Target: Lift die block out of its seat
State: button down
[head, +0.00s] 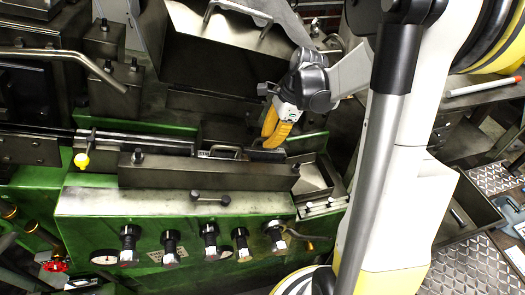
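The die block seems to be the dark block (222,153) with a small handle and a pale label, low in the slot of the green machine, left of my gripper. I cannot tell its edges from the parts around it. My gripper (270,138) has yellow fingers and points down over the right end of the slot, to the right of the handle. The fingers overlap in this view, so their gap is hidden. I cannot tell whether they touch the dark part below them.
A long dark bar (208,172) runs along the slot's front. The green front panel (170,205) carries several black knobs. A bent metal rod (70,57) reaches in from the left. At right stand a grey bin (466,207) and diamond-plate surfaces (455,270).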

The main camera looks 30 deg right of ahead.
jog(key=shift+r, duration=0.25)
jog(key=shift+p+v, duration=1.75)
jog(key=shift+v, duration=1.3)
jog(key=shift+s, duration=0.1)
jog(key=s+a+r+h+p, duration=0.1)
jog(key=s+r+h+p, duration=0.1)
jog(key=s+p, duration=0.1)
jog(key=s+a+r+g+h+p, duration=0.1)
jog(key=s+r+h+p, duration=0.1)
jog(key=s, duration=0.4)
jog(key=shift+s+a+r+p, duration=0.3)
jog(key=shift+r+p, duration=0.15)
jog(key=shift+p, duration=0.05)
